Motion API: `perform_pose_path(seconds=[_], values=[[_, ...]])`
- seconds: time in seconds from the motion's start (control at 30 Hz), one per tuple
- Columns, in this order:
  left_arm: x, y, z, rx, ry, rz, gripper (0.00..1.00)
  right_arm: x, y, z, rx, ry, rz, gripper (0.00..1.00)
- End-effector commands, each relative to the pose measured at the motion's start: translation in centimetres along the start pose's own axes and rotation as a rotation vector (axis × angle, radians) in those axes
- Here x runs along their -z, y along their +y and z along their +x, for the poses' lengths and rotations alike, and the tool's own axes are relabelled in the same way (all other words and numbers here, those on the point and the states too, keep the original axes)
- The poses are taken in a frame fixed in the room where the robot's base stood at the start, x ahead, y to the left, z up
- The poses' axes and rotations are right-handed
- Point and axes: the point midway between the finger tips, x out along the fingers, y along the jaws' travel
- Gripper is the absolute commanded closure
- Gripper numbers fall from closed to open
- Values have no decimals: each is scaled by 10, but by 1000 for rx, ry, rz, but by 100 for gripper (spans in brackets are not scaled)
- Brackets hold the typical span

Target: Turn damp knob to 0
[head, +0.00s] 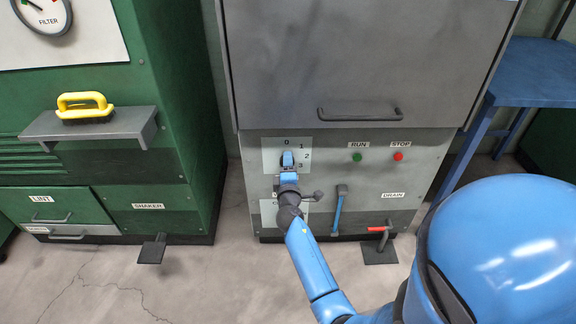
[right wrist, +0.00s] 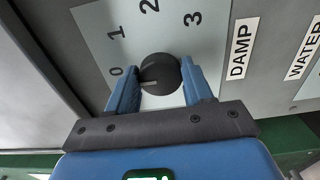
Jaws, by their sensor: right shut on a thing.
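The damp knob (right wrist: 166,70) is round and dark, on a pale dial plate (right wrist: 98,22) marked 0, 1, 2 and 3, with a DAMP label (right wrist: 240,48) beside it. My right gripper (right wrist: 160,76) is shut on the knob, one blue finger on each side. A light pointer line on the knob points left in the right wrist view, toward the 0 side and slightly below the numeral. In the head view my right gripper (head: 288,160) reaches the dial on the grey machine and largely hides the knob. My left gripper is out of view.
Below the dial, a second plate (head: 268,213) is partly hidden by my arm. A blue-handled lever (head: 339,208), a red DRAIN handle (head: 380,230), a green RUN button (head: 356,157) and a red STOP button (head: 398,156) are to the right. A green cabinet (head: 170,90) stands left.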

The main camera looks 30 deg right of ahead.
Motion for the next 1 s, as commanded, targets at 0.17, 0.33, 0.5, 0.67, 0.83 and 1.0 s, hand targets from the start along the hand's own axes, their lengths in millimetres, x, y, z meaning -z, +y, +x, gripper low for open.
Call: perform_pose_path(seconds=[0.17, 0.33, 0.5, 0.67, 0.83, 1.0], values=[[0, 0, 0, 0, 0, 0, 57, 0, -2, -1, 3, 1, -3, 80], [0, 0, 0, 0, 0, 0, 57, 0, -2, 0, 2, 1, -2, 24], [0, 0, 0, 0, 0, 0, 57, 0, -1, 0, 1, 1, 0, 24], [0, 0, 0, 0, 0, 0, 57, 0, -1, -2, 1, 1, 0, 24], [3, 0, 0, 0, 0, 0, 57, 1, -1, -15, 2, 2, 0, 24], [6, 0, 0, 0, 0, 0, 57, 1, -1, -42, 3, 2, -2, 24]])
